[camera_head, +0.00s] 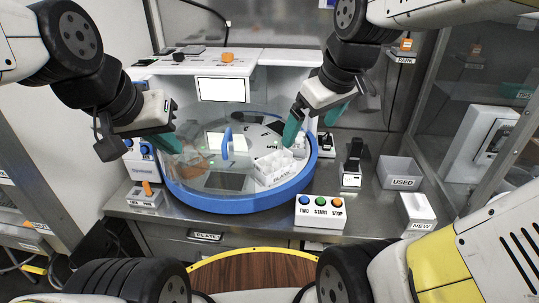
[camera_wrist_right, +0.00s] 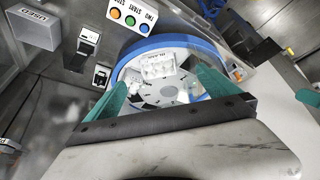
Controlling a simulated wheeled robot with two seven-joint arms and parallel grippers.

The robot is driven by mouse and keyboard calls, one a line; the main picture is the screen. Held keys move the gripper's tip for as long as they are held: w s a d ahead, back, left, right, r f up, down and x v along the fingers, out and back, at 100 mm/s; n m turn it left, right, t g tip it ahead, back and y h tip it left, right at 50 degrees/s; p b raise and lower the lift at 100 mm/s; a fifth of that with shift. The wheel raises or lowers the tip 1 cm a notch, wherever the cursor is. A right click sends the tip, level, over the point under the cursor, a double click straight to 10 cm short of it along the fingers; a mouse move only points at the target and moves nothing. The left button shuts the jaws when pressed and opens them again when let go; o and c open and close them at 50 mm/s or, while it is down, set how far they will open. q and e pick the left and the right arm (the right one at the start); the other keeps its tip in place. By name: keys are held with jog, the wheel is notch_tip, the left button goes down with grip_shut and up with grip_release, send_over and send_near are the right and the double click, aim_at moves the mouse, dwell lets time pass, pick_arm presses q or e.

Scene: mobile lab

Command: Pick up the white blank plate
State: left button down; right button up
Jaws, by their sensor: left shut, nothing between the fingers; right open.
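The white blank plate (camera_head: 272,165) is a block of small wells near the right front of a round, blue-rimmed machine (camera_head: 236,200); lettering that looks like BLANK shows beside it. A clear round cover with an upright blue handle (camera_head: 227,142) appears to lie over the disc. My right gripper (camera_head: 312,124) is open with teal fingers, above and right of the plate, apart from it. In the right wrist view the plate (camera_wrist_right: 158,68) shows between and beyond the fingers (camera_wrist_right: 158,92). My left gripper (camera_head: 168,142) is shut and empty at the machine's left edge.
A box with blue, green and orange buttons (camera_head: 320,212) stands at the front right of the machine. Grey USED bin (camera_head: 402,172) and white NEW box (camera_head: 417,211) stand further right. A small box with an orange lever (camera_head: 146,194) is at left. A screen (camera_head: 223,90) is behind.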

jog(key=w+a+f+n+g+h, duration=0.1)
jog(key=w+a+f+n+g, duration=0.25)
jog(key=w+f+n, duration=0.55)
jog(key=n+g, duration=0.1)
jog(key=n, duration=0.8)
send_over(268, 164)
jog(key=s, duration=0.1)
jog(key=shift+h, duration=0.4)
notch_tip(268, 164, down, 7)
jog(key=shift+d+r, duration=0.1)
jog(key=shift+r, duration=0.1)
jog(key=f, duration=0.8)
jog(key=shift+w, duration=0.4)
jog(key=shift+r, duration=0.1)
jog(key=c, duration=1.5)
